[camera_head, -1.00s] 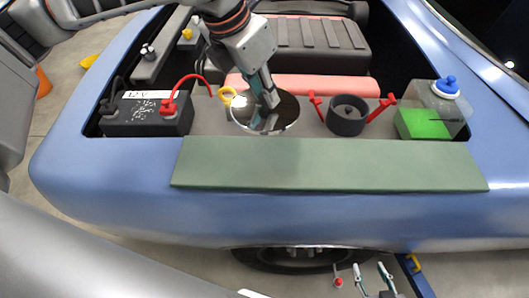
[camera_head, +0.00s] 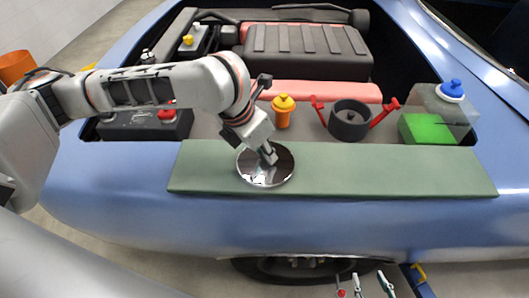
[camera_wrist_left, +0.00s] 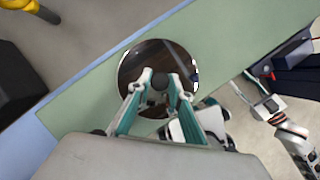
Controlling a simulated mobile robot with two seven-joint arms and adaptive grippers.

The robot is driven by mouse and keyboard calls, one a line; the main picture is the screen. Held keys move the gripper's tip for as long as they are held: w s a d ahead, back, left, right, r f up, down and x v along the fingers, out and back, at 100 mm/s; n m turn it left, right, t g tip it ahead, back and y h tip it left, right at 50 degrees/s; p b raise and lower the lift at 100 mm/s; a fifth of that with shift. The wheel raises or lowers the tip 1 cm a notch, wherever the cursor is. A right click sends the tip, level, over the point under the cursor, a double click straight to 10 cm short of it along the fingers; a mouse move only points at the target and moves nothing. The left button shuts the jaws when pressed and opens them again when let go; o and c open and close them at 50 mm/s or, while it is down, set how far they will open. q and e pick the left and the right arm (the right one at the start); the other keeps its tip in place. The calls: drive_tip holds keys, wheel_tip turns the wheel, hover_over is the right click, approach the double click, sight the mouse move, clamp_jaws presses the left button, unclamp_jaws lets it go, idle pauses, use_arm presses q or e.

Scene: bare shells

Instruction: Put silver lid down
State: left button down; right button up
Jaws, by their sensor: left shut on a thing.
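The silver lid (camera_head: 252,172) is a round, shiny disc with a dark knob. In the head view it is at the left part of the green mat on the car's fender; I cannot tell whether it touches the mat. My left gripper (camera_head: 270,157) is shut on the lid from above. The left wrist view shows its fingers (camera_wrist_left: 160,84) closed around the knob, with the lid (camera_wrist_left: 150,52) over the green mat (camera_wrist_left: 100,88). My right gripper (camera_head: 368,288) shows at the bottom edge, its two fingers apart and empty, below the fender.
Behind the mat (camera_head: 400,175) are an orange-yellow cap (camera_head: 283,110), a dark round cup (camera_head: 348,121) with red handles and a tank of green fluid (camera_head: 428,128). The battery (camera_head: 150,128) is partly hidden by my left arm. The mat's right side is clear.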

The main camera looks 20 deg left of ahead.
use_arm(q)
drive_tip(key=shift+f, duration=0.2)
drive_tip(key=c, duration=1.8)
unclamp_jaws()
drive_tip(key=shift+c, duration=0.2)
drive_tip(key=p+v, duration=0.2)
drive_tip(key=v, duration=1)
drive_tip(key=shift+s, duration=0.1)
